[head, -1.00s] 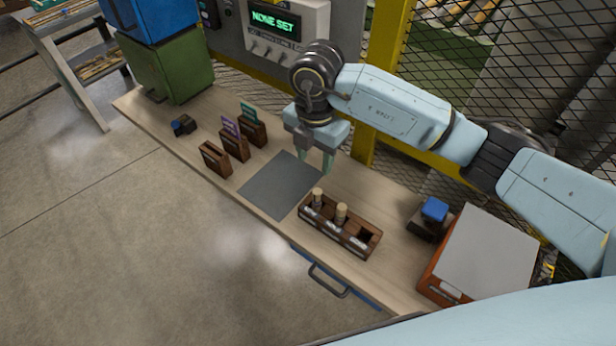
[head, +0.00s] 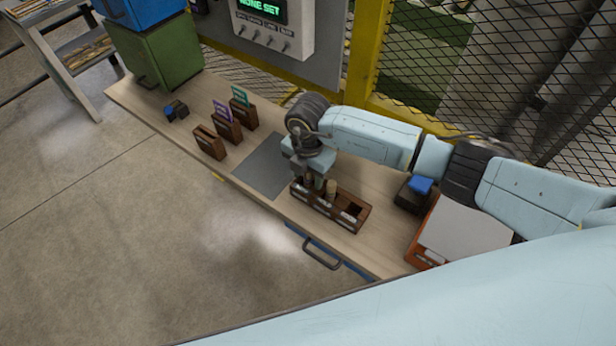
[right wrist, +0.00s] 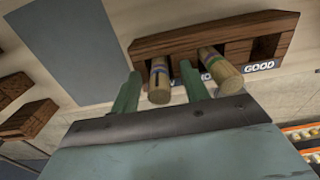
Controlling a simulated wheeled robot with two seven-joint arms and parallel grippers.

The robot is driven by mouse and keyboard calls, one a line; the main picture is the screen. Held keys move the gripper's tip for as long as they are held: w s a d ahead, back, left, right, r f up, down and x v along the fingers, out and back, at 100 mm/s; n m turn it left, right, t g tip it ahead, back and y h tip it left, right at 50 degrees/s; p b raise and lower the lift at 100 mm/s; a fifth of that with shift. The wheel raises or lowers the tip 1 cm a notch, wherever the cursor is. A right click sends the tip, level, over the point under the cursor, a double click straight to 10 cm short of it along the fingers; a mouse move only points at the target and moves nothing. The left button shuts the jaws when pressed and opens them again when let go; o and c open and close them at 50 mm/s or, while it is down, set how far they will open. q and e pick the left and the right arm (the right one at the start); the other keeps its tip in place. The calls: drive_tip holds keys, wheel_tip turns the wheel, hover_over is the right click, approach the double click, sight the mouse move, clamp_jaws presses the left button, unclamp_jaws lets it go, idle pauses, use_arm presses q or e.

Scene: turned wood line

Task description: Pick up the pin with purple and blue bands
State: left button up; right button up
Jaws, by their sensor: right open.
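A dark wooden rack (head: 345,220) holds two pale turned-wood pins. The left pin (right wrist: 159,84) shows what look like purple and blue bands in the right wrist view; it also shows in the head view (head: 308,182). My left gripper is not in view.
The rack's right slot, by the label GOOD (right wrist: 259,66), is empty. A grey mat (head: 264,166) lies left of the rack, with small wooden holders (head: 209,143) beyond. A blue-topped block (head: 420,186) and an orange box (head: 424,250) stand to the right.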

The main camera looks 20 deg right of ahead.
drive_tip(key=shift+f, duration=0.1)
drive_tip(key=shift+c, duration=0.4)
clamp_jaws()
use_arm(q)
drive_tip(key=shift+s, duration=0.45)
